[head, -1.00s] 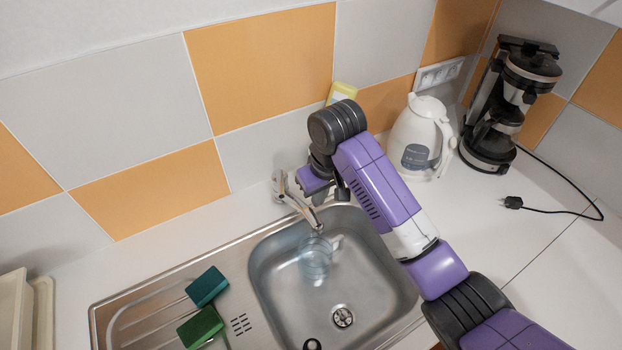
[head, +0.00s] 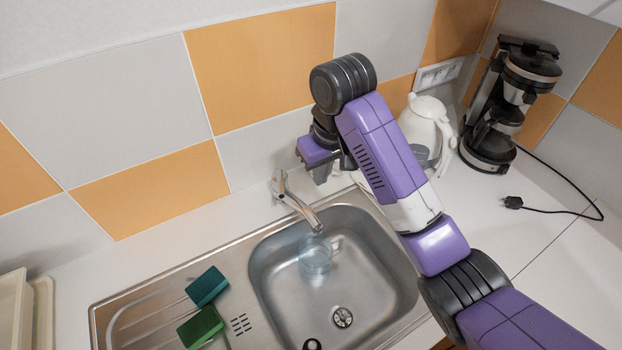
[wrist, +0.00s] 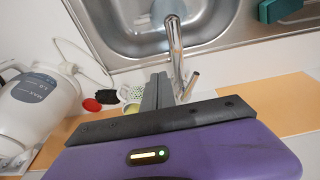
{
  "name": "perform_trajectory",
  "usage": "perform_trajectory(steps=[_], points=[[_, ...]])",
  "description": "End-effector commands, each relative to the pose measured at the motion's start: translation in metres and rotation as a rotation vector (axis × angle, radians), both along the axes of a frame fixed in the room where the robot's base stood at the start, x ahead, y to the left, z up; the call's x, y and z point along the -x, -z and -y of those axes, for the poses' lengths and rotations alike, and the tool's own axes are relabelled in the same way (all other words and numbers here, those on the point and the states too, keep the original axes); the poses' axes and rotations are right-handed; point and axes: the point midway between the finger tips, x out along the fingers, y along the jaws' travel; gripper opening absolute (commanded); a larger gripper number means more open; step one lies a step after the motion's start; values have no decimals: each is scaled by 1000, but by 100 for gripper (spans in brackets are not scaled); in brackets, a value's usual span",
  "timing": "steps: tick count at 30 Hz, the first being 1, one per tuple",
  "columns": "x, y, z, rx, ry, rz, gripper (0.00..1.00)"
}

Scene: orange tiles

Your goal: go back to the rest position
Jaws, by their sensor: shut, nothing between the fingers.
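My gripper (wrist: 158,92) is shut and empty in the wrist view, with its dark fingers together near the base of the metal faucet (wrist: 175,48). In the head view my gripper hangs below my purple arm, behind the sink and right of the faucet (head: 297,205); its fingertips are mostly hidden. I cannot tell how close the fingers are to the faucet. A clear glass (head: 315,256) stands in the steel sink (head: 372,290) below the spout.
A white kettle (head: 424,128) and a black coffee maker (head: 505,105) stand at the back right. Two green sponges (head: 206,287) lie on the drainer. The tiled wall (head: 260,65) is close behind. A red item (wrist: 92,104) lies near the kettle in the wrist view.

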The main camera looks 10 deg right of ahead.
Motion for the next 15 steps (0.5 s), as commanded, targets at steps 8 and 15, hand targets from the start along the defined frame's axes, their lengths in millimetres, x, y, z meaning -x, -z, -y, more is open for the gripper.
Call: perform_trajectory(steps=[8,15], points=[[0,0,0,0,0,0,0],[-7,-1,-3,-12,-5,31,0]])
